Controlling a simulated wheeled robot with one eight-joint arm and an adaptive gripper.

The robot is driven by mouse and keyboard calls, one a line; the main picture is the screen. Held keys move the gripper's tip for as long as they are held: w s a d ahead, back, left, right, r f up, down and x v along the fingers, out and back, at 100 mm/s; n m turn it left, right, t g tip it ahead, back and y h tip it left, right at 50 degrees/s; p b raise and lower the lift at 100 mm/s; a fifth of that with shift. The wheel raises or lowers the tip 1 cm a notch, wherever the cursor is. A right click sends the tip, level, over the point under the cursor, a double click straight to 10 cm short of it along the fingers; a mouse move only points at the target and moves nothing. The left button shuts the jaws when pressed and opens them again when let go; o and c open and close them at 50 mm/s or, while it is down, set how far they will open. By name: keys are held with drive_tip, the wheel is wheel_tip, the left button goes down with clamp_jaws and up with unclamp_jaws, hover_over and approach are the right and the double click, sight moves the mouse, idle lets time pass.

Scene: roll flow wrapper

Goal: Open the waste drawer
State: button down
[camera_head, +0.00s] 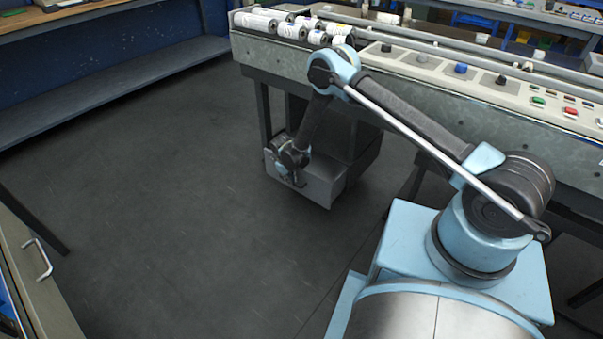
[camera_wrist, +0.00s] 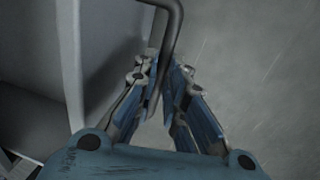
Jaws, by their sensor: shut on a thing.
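The waste drawer (camera_head: 318,190) is a grey metal box front low under the machine, in the middle of the head view. My gripper (camera_head: 291,172) is down at the left part of its front. In the wrist view, a dark bent bar handle (camera_wrist: 174,28) comes in from the top and runs down between the fingers. My gripper (camera_wrist: 161,78) is shut on this handle. The drawer's light grey panel (camera_wrist: 98,45) stands to the left of the fingers. The fingers partly hide the handle's lower part. I cannot tell how far out the drawer stands.
The roll wrapper machine (camera_head: 400,85) stands above the drawer, with several rolls (camera_head: 290,30) and a button panel (camera_head: 545,100). A blue bench with a shelf (camera_head: 110,85) is at the left. A cabinet with a metal handle (camera_head: 40,260) is at lower left. The dark floor (camera_head: 180,220) between is clear.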

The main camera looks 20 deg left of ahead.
drive_tip(key=s+a, duration=0.2)
drive_tip(key=s, duration=0.8)
drive_tip(key=shift+a, duration=0.1)
drive_tip(key=c, duration=1.7)
unclamp_jaws()
drive_tip(key=shift+r, duration=0.1)
drive_tip(key=shift+o, duration=0.2)
wheel_tip(320, 180, up, 12)
drive_tip(key=s, duration=0.2)
drive_tip(key=shift+a, duration=0.3)
